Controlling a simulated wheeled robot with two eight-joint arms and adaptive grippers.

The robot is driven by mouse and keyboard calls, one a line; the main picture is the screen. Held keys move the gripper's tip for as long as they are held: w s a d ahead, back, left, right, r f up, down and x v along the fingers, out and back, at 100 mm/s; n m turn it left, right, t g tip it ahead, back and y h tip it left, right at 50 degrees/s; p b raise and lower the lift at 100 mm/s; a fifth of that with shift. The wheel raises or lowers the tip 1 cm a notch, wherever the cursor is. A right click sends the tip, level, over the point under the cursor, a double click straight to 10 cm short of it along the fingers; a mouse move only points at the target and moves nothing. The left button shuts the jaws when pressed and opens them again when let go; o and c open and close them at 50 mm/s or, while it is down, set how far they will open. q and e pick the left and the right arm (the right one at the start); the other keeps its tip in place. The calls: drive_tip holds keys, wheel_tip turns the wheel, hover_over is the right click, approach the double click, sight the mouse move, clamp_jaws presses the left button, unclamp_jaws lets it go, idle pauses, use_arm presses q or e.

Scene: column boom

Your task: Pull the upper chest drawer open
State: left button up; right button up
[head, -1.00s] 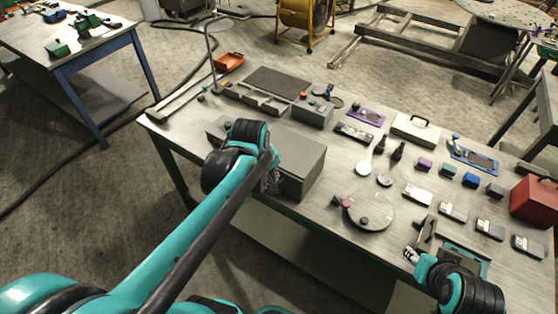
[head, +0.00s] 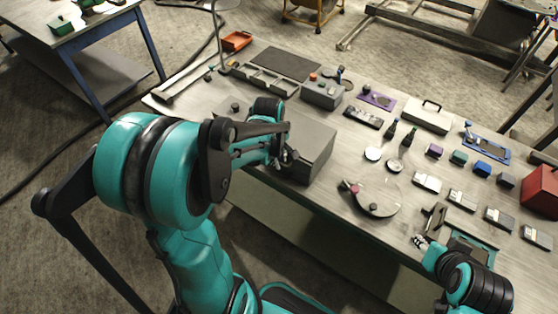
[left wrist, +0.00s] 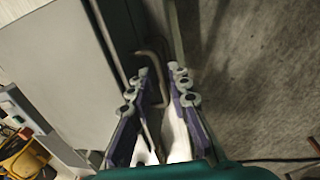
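The grey chest (head: 312,150) stands at the near edge of the workbench. My left arm covers much of its front in the head view. My left gripper (head: 286,158) is low at the chest's front. In the left wrist view the gripper (left wrist: 160,80) has its two fingers apart, with a thin bent metal handle (left wrist: 150,58) between them. I see no clear contact of both fingers on it. A large grey chest face (left wrist: 65,60) fills the left of that view. My right gripper (head: 420,242) is over the bench at the right; its fingers are too small to judge.
The workbench (head: 335,205) holds a round disc (head: 375,198), a grey control box (head: 322,94), a white case (head: 427,116), a red box (head: 541,190) and several small blocks. Bare floor lies in front of the bench at the left.

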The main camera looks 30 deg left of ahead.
use_arm(q)
clamp_jaws()
drive_tip(key=s+p, duration=0.1)
drive_tip(key=s, duration=1.1)
drive_tip(key=shift+a+p, duration=0.4)
drive_tip(key=shift+a, duration=0.05)
unclamp_jaws()
wheel_tip(320, 180, up, 12)
drive_tip(key=s, duration=0.2)
drive_tip(key=shift+f, duration=0.15)
drive_tip(key=shift+a, duration=0.1)
